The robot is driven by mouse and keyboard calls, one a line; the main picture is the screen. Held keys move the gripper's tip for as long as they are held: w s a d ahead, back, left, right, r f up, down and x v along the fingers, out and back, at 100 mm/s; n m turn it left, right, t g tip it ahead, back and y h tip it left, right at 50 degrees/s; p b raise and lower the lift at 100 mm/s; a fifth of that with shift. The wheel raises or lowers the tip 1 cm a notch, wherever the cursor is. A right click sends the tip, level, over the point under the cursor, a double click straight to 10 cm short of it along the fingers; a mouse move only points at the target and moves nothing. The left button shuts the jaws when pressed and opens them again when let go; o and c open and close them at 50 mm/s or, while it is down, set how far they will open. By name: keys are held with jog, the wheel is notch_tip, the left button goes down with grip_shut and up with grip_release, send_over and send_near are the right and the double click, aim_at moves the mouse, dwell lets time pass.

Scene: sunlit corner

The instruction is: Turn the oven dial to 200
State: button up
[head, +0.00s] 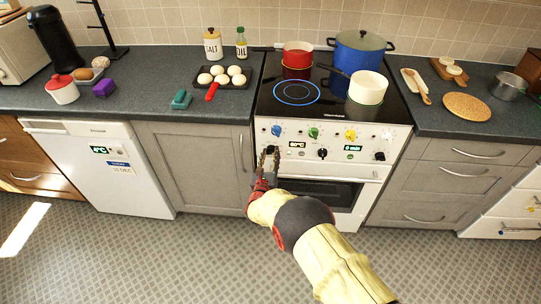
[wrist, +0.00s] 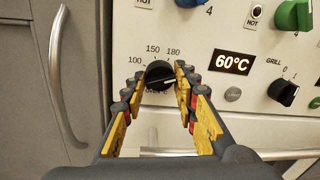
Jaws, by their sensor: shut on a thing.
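The oven dial (wrist: 159,76) is a round black knob on the white oven front. In the wrist view the marks 100, 150 and 180 show above it, and a white pointer line crosses its face, slanting slightly up to the right. The lower and right-hand marks are hidden by the fingers. My gripper (wrist: 161,74) has its fingertips closed on the dial from both sides. In the head view my gripper (head: 268,160) is at the left of the oven panel. The oven display (wrist: 232,62) reads 60°C.
The grill knob (wrist: 284,90) is right of the display. Coloured hob knobs, including a green one (wrist: 294,15), sit above. The oven door handle (head: 322,178) runs below the panel. A cabinet handle (wrist: 64,75) is at left. Pots, including a blue one (head: 357,57), stand on the hob.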

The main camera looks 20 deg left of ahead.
jog(key=shift+s+f, duration=0.1)
jog(key=shift+f, duration=0.15)
jog(key=o, duration=1.1)
jog(key=shift+r, duration=0.15)
jog(key=shift+o, duration=0.2)
jog(key=s+d, duration=0.2)
jog(key=s, duration=0.9)
jog(key=shift+s, duration=0.35)
